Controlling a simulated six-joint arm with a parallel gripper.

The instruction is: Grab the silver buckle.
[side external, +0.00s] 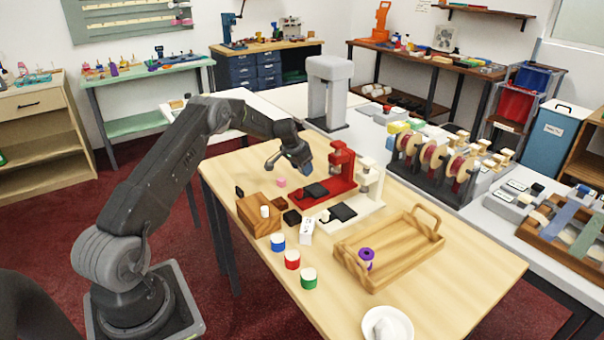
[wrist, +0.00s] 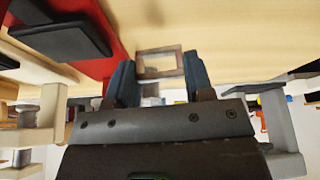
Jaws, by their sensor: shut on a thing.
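The silver buckle (wrist: 161,74), a small rectangular frame, is between the two blue-grey fingertips of my gripper (wrist: 160,68) in the wrist view. The fingers are shut on it, one at each side. In the side external view my gripper (side external: 289,167) is above the back left part of the wooden table (side external: 450,295), left of the red press. I cannot make out the buckle in that view. Whether it touches the tabletop is unclear.
A red press (side external: 340,165) and a cream press (side external: 368,190) stand right of my gripper. A pink block (side external: 281,183) lies below it. A wooden box (side external: 258,217), several colored cylinders and a wooden tray (side external: 400,270) are nearer the front. The front right tabletop has free room.

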